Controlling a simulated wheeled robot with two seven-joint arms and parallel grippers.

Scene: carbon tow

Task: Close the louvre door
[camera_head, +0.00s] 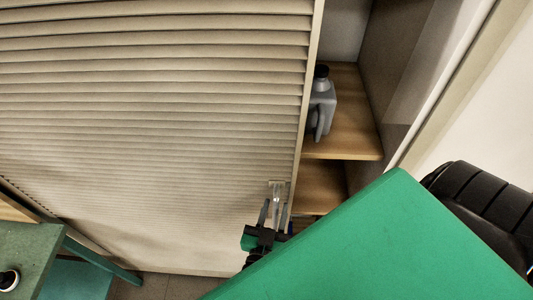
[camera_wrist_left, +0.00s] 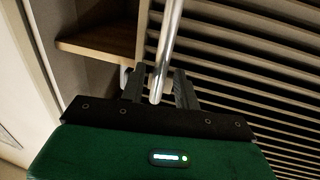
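The slatted beige louvre door (camera_head: 150,110) fills most of the head view and is partly open, with a gap at its right edge. A metal bar handle (camera_head: 276,193) stands near the door's right edge. My left gripper (camera_head: 272,214) is at the handle's lower part, with fingers apart on either side of it. In the left wrist view, the handle bar (camera_wrist_left: 168,45) runs between the two fingers of my left gripper (camera_wrist_left: 159,90), with small gaps on both sides. The louvre slats (camera_wrist_left: 250,60) lie behind. My right gripper is not in view.
The gap shows wooden shelves (camera_head: 345,145) with a grey object (camera_head: 322,108) on the upper one. The pale cabinet side (camera_head: 440,85) borders the gap at right. A green table (camera_head: 28,250) stands at lower left. A large green surface hides the lower right.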

